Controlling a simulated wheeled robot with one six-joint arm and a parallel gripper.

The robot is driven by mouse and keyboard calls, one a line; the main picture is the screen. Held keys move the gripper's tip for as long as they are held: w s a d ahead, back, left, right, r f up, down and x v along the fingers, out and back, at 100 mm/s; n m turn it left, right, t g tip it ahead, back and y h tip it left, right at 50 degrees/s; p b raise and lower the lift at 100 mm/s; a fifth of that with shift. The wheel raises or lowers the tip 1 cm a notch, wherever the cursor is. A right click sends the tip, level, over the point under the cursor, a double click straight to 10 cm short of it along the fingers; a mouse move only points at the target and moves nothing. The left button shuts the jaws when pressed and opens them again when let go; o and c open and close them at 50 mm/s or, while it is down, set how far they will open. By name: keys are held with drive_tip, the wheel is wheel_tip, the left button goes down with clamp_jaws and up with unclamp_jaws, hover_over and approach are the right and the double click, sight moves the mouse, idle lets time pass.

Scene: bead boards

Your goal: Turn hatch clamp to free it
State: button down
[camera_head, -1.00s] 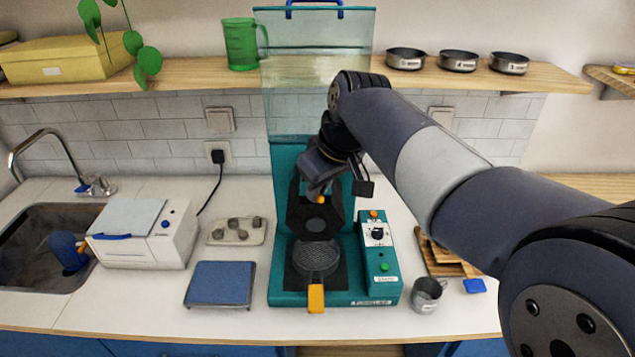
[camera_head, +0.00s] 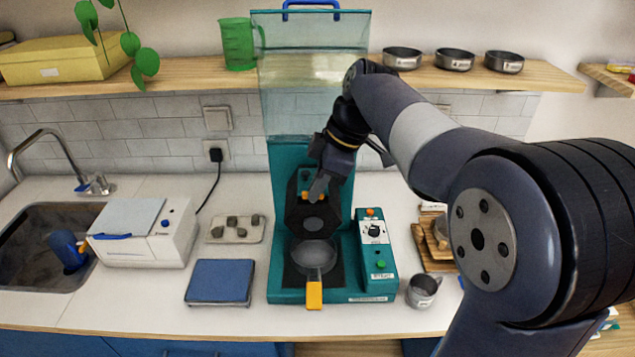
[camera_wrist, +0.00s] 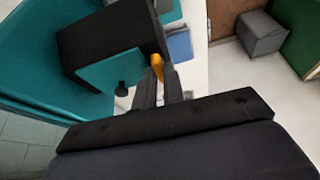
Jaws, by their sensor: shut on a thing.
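The hatch clamp (camera_head: 306,195) is a small orange-yellow piece at the dark hatch on the front of the teal machine (camera_head: 283,165). It also shows in the wrist view as a yellow piece (camera_wrist: 157,64) at my fingertips. My gripper (camera_head: 317,188) reaches down to it from the upper right and is shut on it. In the wrist view my two dark fingers (camera_wrist: 160,80) close on its sides. The fingers hide part of the clamp, so its exact angle is hard to tell. The black hatch plate (camera_head: 296,219) lies just below.
A round pan with an orange handle (camera_head: 314,293) sits under the hatch. A control box (camera_head: 381,277) stands to its right, with a metal cup (camera_head: 422,291) beyond. A blue-topped pad (camera_head: 219,281) lies left, with clear counter in front.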

drive_tip(key=shift+n, duration=0.4)
drive_tip(key=c, duration=1.5)
unclamp_jaws()
drive_tip(key=v, duration=1)
drive_tip(key=shift+w+r, duration=0.15)
drive_tip(key=shift+r, duration=0.25)
drive_tip(key=shift+d, duration=0.1)
